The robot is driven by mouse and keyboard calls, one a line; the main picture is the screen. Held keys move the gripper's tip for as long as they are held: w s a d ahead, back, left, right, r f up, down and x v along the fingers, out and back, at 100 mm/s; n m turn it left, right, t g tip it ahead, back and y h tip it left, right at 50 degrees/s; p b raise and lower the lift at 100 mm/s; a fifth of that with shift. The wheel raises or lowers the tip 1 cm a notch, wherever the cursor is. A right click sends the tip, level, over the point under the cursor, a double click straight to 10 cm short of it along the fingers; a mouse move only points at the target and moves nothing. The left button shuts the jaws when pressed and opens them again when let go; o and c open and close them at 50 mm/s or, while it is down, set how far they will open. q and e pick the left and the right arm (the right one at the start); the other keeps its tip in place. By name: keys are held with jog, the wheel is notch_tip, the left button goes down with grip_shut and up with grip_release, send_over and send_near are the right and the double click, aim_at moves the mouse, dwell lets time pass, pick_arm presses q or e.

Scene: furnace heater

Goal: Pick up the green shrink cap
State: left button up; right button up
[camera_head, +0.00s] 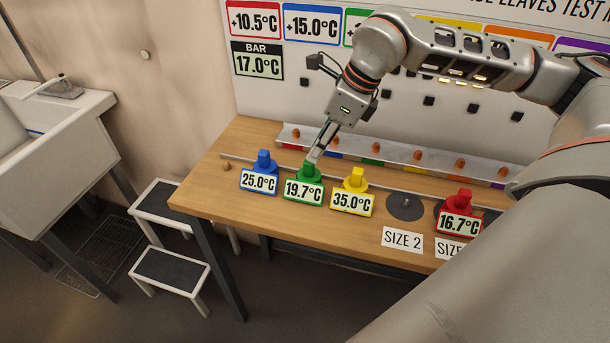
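The green shrink cap (306,173) stands upright on the wooden table (235,150), above a display reading 19.7°C. It is between the blue cap (264,161) and the yellow cap (355,179). My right gripper (313,158) reaches down from above, with its fingertips right at the top of the green cap. The fingers overlap one another in this view, so their opening and any grip on the cap cannot be made out. My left gripper is not in view.
A red cap (461,202) on a 16.7°C display stands farther right, past a dark round disc (404,207). A pale rail (395,160) with orange pegs runs along the back. Step stools (172,268) and a sink (45,150) are at left.

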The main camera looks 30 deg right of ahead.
aim_at(309, 163)
jog(key=x, duration=0.5)
jog(key=shift+w+f, duration=0.2)
jog(key=shift+f, duration=0.2)
grip_shut()
